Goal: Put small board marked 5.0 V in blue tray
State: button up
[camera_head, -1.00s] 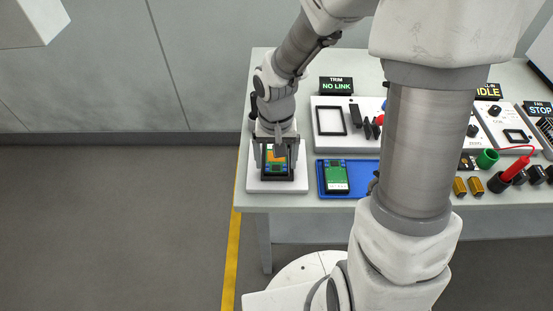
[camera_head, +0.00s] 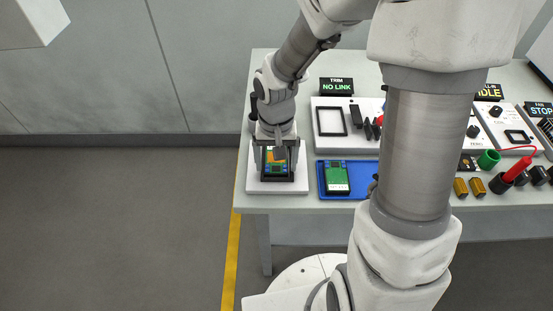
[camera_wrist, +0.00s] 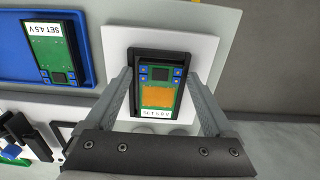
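A small green board (camera_wrist: 158,92) with an orange block lies in a black frame on a white plate. The blue tray (camera_head: 366,176) is to the right in the head view. It holds another green board (camera_head: 337,177), whose label reads SET 4.5 V in the wrist view (camera_wrist: 59,42).
A white panel (camera_head: 347,112) with a black square frame stands behind the tray, under a NO LINK display (camera_head: 336,86). The blue tray's right part is bare, partly hidden by my arm. Fuses, a green ring (camera_head: 488,159) and a red lead are further right.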

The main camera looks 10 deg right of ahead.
aim_at(276, 167)
jog(key=c, duration=1)
jog(key=shift+r+p, duration=1.65)
jog(key=shift+r, duration=0.4)
